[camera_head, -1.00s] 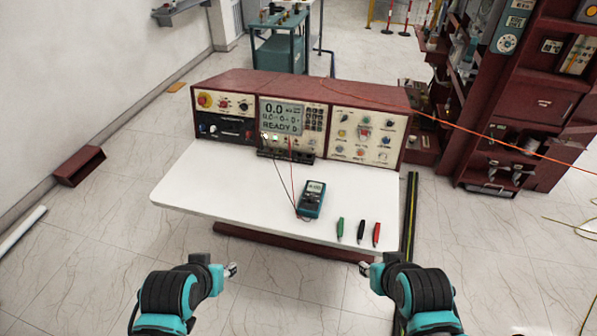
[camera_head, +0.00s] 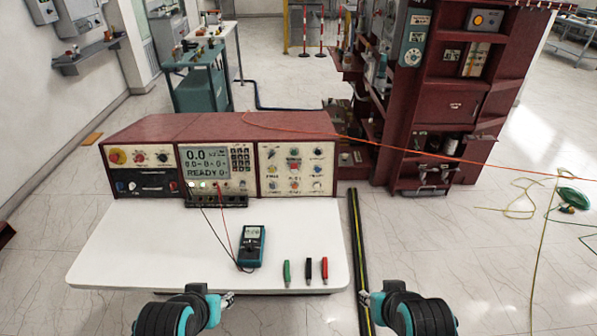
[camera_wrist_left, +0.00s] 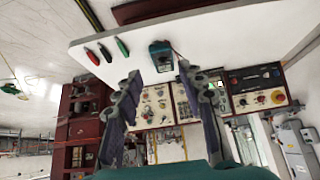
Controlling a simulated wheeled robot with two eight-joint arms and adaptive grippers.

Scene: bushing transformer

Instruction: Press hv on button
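The maroon console (camera_head: 220,125) stands at the back of a white tabletop (camera_head: 130,245). Its left panel (camera_head: 140,158) has a large yellow-red knob and smaller knobs. The middle panel has a screen (camera_head: 206,163) reading 0.0 and READY. The right panel (camera_head: 295,169) has several small coloured buttons and knobs. The labels are too small to read, so I cannot tell which is the HV on button. My left gripper (camera_head: 226,299) is in front of the table's near edge, apart from the console; its fingers (camera_wrist_left: 158,78) are spread and empty. My right gripper (camera_head: 364,298) is right of the table corner, its opening unclear.
A teal multimeter (camera_head: 251,246) with leads lies on the tabletop, beside green, black and red clips (camera_head: 306,271). A tall maroon cabinet (camera_head: 440,100) stands behind right, with an orange cable (camera_head: 420,147) crossing. A black-yellow floor strip (camera_head: 359,255) runs right of the table.

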